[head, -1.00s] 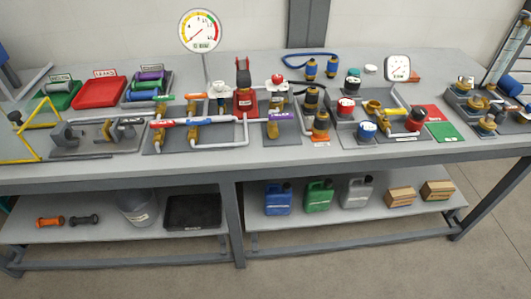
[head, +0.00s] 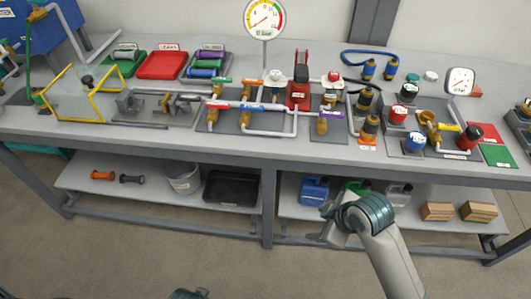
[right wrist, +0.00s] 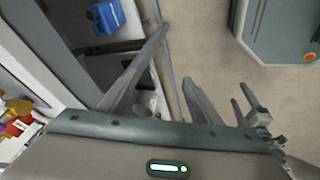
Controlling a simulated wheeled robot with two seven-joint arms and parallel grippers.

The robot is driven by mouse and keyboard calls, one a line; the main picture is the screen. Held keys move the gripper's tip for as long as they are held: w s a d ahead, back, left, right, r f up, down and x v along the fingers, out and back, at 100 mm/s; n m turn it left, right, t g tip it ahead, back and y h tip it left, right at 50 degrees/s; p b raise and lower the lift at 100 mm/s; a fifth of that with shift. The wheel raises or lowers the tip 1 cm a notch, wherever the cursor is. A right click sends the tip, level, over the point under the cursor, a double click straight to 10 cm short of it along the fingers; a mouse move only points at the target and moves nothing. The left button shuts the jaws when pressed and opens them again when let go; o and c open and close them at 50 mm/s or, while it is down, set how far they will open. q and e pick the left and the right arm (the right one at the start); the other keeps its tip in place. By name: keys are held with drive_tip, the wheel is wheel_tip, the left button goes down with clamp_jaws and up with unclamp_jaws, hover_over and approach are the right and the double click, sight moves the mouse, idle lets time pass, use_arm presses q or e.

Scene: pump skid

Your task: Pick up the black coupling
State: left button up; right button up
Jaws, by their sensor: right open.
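The black coupling (head: 132,179) is a small dumbbell-shaped piece lying on the lower shelf, at the left. A similar orange coupling (head: 102,175) lies just to its left. My right gripper (head: 333,225) is in front of the lower shelf's right half, near the jugs, well to the right of the black coupling. It is open; in the right wrist view its two grey fingers (right wrist: 175,58) are spread apart. I cannot make out the black coupling in that view.
A grey bucket (head: 184,178) and a black tray (head: 232,188) stand on the lower shelf right of the couplings. A blue jug (head: 314,190) and cardboard boxes (head: 437,211) are further right. The bench top (head: 90,135) overhangs the shelf. The floor in front is clear.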

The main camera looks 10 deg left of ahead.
drive_tip(key=w+a+r+n, duration=0.1)
drive_tip(key=w+r+n, duration=0.45)
drive_tip(key=w, duration=0.25)
use_arm(q)
drive_tip(key=s+a+f, duration=0.1)
drive_tip(key=s+f, duration=0.3)
drive_tip(key=f, duration=0.4)
drive_tip(key=s+f, duration=0.4)
drive_tip(key=f, duration=0.4)
use_arm(e)
wheel_tip(320, 180, up, 23)
drive_tip(key=n+h, duration=0.6)
drive_tip(key=n, duration=0.4)
hover_over(374, 116)
drive_tip(key=s+a, duration=0.3)
drive_tip(key=s, duration=0.2)
use_arm(q)
drive_tip(key=s+a+f+g, duration=0.1)
drive_tip(key=s+a+f, duration=0.1)
drive_tip(key=s+f, duration=0.6)
drive_tip(key=s, duration=0.4)
drive_tip(key=shift+a+g, duration=0.25)
drive_tip(key=shift+g, duration=0.05)
use_arm(e)
drive_tip(key=shift+r+m, duration=0.1)
drive_tip(key=shift+m, duration=0.15)
